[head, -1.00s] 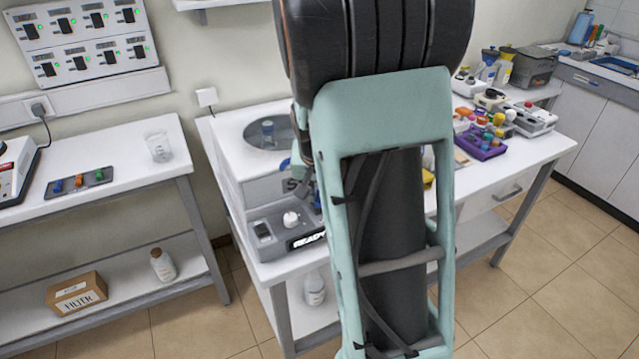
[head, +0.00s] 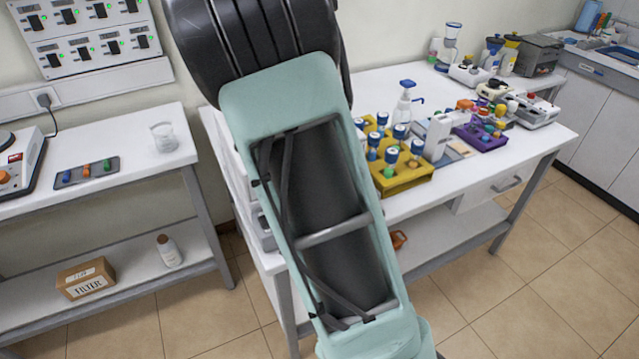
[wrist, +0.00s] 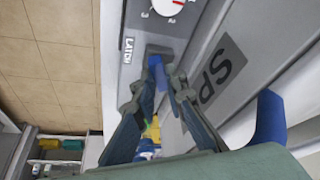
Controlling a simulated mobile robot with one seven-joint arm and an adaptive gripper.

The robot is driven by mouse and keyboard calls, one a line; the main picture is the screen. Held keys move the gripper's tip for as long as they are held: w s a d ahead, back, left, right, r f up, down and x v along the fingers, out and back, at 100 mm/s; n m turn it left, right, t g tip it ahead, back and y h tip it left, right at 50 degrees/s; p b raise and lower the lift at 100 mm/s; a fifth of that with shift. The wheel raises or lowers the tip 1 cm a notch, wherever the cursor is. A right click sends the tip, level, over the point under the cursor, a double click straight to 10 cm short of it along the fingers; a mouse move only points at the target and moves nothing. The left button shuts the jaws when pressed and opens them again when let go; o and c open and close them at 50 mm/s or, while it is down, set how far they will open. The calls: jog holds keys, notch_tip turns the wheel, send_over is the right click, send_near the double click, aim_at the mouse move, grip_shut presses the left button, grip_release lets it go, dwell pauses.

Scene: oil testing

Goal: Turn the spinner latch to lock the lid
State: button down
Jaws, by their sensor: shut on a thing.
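In the wrist view my gripper (wrist: 160,82) is shut on a blue piece, the spinner latch (wrist: 157,72), beside the LATCH label (wrist: 129,50) on the grey panel. The fingers cover much of the latch, so its exact angle is hard to tell. The spinner body (wrist: 215,70), with part of its large lettering showing, lies just right of the fingers. A separate blue curved part (wrist: 268,118) stands at the right. In the head view my arm hides the gripper, latch and lid, and nearly all of the spinner.
A white dial knob (wrist: 170,6) sits on the panel above the latch. In the head view, a yellow rack (head: 405,178) with several blue-capped bottles and a purple tray (head: 482,141) stand right of my arm on the white bench (head: 470,188). Open tiled floor lies in front.

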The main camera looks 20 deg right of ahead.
dwell(0.3)
jog(key=c, duration=2)
grip_release()
jog(key=shift+o, duration=0.2)
jog(key=v, duration=1.2)
